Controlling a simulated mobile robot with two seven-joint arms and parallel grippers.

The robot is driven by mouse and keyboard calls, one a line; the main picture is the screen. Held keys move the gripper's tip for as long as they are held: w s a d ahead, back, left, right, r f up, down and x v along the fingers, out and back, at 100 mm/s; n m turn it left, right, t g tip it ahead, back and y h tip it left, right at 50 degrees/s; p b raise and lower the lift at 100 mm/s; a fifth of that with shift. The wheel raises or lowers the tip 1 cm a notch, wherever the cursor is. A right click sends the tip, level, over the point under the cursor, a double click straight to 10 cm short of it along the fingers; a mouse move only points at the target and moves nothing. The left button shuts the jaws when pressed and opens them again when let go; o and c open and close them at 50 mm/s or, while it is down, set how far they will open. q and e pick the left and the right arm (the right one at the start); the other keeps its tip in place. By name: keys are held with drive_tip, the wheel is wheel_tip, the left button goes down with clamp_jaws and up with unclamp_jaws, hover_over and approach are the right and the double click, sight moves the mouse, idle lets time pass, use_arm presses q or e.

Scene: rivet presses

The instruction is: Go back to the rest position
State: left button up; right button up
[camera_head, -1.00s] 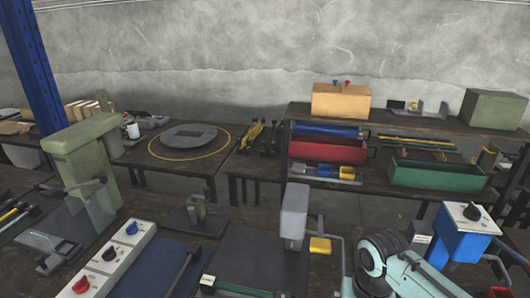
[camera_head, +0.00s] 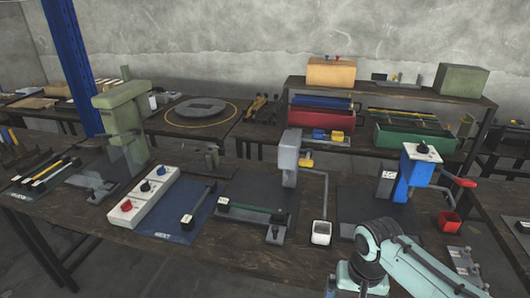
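One of my arms, pale teal with dark bands at its joint, shows at the bottom right of the head view, in front of the table (camera_head: 75,215). It runs out of the picture at the bottom right edge, so its gripper is not seen. My other arm is not in view, and neither gripper shows. Along the table stand a green press (camera_head: 122,115), a grey press (camera_head: 288,155) and a blue press (camera_head: 412,180).
Shelves with a red bin (camera_head: 310,120) and a green bin (camera_head: 413,139) stand behind.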

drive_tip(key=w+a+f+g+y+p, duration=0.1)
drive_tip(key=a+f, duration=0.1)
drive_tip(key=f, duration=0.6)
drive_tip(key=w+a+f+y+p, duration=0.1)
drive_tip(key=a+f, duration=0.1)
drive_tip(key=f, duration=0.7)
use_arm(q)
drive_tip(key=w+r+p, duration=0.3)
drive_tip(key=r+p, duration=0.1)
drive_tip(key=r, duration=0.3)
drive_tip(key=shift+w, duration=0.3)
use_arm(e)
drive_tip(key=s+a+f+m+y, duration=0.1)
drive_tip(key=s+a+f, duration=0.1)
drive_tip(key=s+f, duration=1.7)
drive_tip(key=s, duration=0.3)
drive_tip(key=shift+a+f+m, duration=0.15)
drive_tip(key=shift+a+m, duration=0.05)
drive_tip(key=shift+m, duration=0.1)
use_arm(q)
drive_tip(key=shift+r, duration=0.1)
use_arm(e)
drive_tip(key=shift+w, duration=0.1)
